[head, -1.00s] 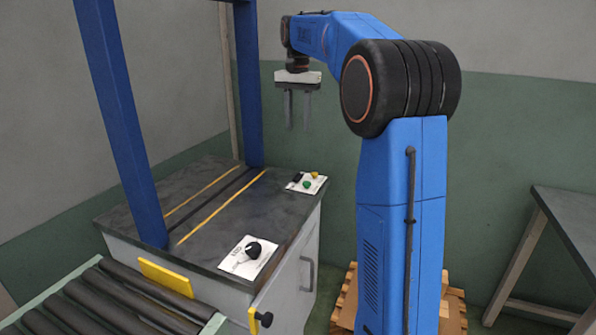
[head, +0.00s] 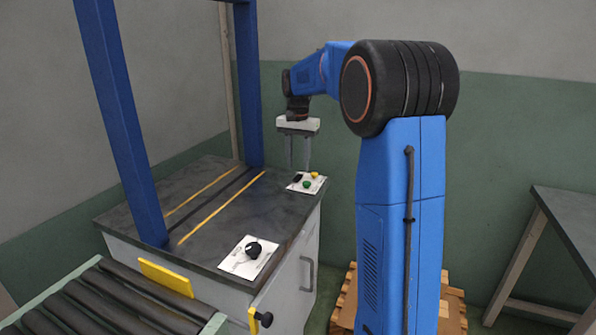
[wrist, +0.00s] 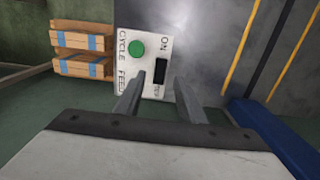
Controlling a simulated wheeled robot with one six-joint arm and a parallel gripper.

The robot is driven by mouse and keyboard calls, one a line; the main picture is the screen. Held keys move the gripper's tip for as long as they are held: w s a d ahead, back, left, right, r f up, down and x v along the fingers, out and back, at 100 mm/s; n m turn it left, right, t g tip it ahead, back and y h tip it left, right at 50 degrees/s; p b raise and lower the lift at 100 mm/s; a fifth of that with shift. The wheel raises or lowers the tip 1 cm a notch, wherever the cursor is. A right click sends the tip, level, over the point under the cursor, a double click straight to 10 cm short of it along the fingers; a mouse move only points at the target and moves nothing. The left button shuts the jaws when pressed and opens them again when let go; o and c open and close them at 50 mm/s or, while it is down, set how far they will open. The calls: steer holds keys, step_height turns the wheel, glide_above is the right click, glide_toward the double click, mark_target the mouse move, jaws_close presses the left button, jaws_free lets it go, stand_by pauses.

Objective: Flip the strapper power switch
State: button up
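The strapper's far control panel (head: 302,187) is a white plate on the right corner of the dark table top. It carries a black power switch (head: 297,177), a green button (head: 307,184) and a yellow button (head: 314,174). In the wrist view the black switch (wrist: 160,72) has "ON" printed at one end and lies in line with the gap between my fingertips. My gripper (head: 298,166) points down, open and empty, above the panel. The gripper (wrist: 160,82) shows two separate fingers in the wrist view. I cannot tell the fingertips' exact height. The yellow button is hidden there.
The strapper's blue arch (head: 125,130) stands on the table to the left. A second white panel with a black knob (head: 253,249) is at the near corner. A roller conveyor (head: 95,305) is at the front left, and a dark side table (head: 575,225) at the right.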

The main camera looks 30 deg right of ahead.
mark_target(298, 177)
steer(key=shift+f, duration=1.7)
steer(key=shift+c, duration=0.6)
jaws_close()
steer(key=shift+w+d+g+y, duration=0.15)
steer(key=shift+g+y, duration=0.3)
steer(key=shift+y, duration=0.1)
steer(key=shift+w+d+g+y, duration=0.1)
steer(key=shift+d+g+y, duration=0.05)
steer(key=shift+g+y, duration=0.35)
steer(key=shift+o, duration=0.6)
jaws_free()
steer(key=v, duration=1.7)
steer(key=shift+r, duration=0.2)
